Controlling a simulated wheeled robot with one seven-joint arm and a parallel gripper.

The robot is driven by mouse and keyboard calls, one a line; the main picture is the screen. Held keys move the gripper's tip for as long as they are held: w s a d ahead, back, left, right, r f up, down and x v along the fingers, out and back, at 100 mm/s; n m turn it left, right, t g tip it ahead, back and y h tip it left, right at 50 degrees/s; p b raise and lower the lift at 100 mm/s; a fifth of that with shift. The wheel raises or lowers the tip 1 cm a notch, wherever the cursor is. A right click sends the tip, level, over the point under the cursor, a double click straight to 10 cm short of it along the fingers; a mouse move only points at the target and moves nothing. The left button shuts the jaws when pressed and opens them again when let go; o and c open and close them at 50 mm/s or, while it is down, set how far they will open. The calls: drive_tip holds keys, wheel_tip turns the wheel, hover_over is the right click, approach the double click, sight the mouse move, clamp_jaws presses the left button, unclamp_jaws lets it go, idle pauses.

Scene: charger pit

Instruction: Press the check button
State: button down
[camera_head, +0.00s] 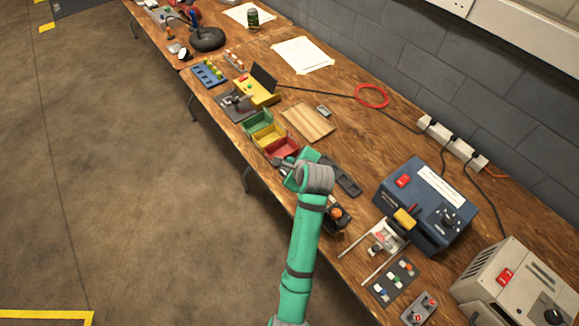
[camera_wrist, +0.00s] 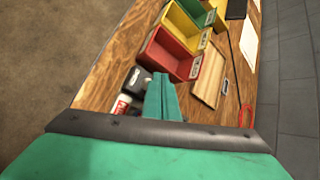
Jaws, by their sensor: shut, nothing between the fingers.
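I cannot tell for sure which control is the check button. A yellow box (camera_head: 262,92) with a raised dark lid has small red and green parts on top, too small to read. A small grey box (camera_head: 419,308) with red buttons sits at the bottom right. My gripper (camera_head: 281,163) is over the bench near the red bin, partly hidden by my wrist. In the wrist view my gripper (camera_wrist: 162,92) is shut and empty, its green fingers together. A dark device (camera_wrist: 138,80) and a red-and-white item (camera_wrist: 121,105) lie beside the fingertips.
Green, yellow and red bins (camera_head: 283,148) stand in a row beside a wooden board (camera_head: 308,122). A blue machine (camera_head: 425,205) with a red switch and a grey unit (camera_head: 513,282) stand at the right. A red cable ring (camera_head: 371,96) lies near the wall.

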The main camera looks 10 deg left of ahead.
wheel_tip(320, 180, up, 5)
idle(0.7)
idle(0.7)
